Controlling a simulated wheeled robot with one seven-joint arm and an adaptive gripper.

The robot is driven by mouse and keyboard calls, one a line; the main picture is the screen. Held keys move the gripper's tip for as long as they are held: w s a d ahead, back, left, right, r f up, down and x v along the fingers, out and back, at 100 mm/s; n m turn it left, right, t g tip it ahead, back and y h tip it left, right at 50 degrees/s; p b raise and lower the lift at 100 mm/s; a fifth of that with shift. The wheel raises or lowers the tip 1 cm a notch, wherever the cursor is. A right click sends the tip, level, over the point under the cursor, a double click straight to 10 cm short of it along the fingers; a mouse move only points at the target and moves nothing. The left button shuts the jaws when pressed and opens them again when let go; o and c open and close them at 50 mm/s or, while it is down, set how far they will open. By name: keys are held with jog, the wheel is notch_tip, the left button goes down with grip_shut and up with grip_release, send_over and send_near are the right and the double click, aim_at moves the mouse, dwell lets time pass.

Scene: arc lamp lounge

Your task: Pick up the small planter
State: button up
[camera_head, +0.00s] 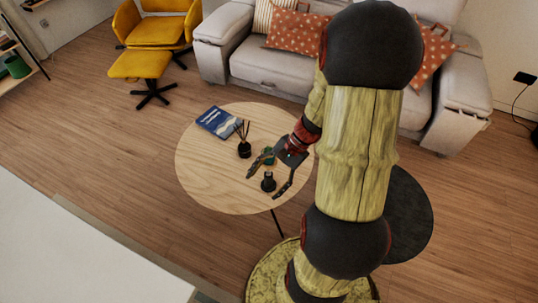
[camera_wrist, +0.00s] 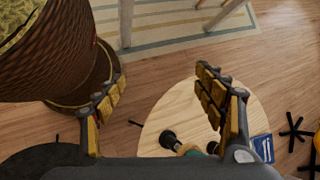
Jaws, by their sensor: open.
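My gripper (camera_head: 264,182) is open over the round wooden table (camera_head: 205,178), its fingers spread and nothing held between them. A small green-teal object (camera_head: 268,157), perhaps the small planter, stands on the table beside my gripper and is partly covered by it. A small black object (camera_head: 268,183) shows between the fingers in the head view; I cannot tell its exact kind. In the wrist view, my gripper (camera_wrist: 162,78) is also open. A black object (camera_wrist: 168,140) and a teal piece (camera_wrist: 212,147) show low in that view, partly hidden by the gripper.
A black reed diffuser (camera_head: 244,149) and a blue book (camera_head: 219,122) are on the wooden table. A dark round table (camera_head: 410,215) stands to the right, partly behind my arm. A grey sofa (camera_head: 265,68) and a yellow chair (camera_head: 155,30) are behind. The wooden table's left side is clear.

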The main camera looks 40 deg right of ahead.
jog(key=w+d+f+m+t+y, duration=0.1)
jog(key=w+d+f+m+t, duration=0.3)
jog(key=w+f+m, duration=0.15)
jog(key=m+t+h, duration=0.4)
jog(key=m+t, duration=0.3)
jog(key=m, duration=0.5)
send_near(274, 158)
jog(key=shift+n, duration=0.25)
jog(key=x, duration=0.5)
jog(key=shift+w+a+p, duration=0.15)
jog(key=shift+w+p, duration=0.2)
jog(key=shift+w, duration=0.05)
jog(key=shift+b+x, duration=0.3)
jog(key=shift+x, duration=0.45)
jog(key=shift+h, duration=0.3)
jog(key=x, duration=0.2)
jog(key=b+x, duration=0.1)
jog(key=x, duration=0.1)
jog(key=b+x, duration=0.1)
jog(key=x, duration=0.1)
jog(key=shift+d, duration=0.3)
jog(key=shift+c, duration=0.5)
jog(key=c, duration=1.4)
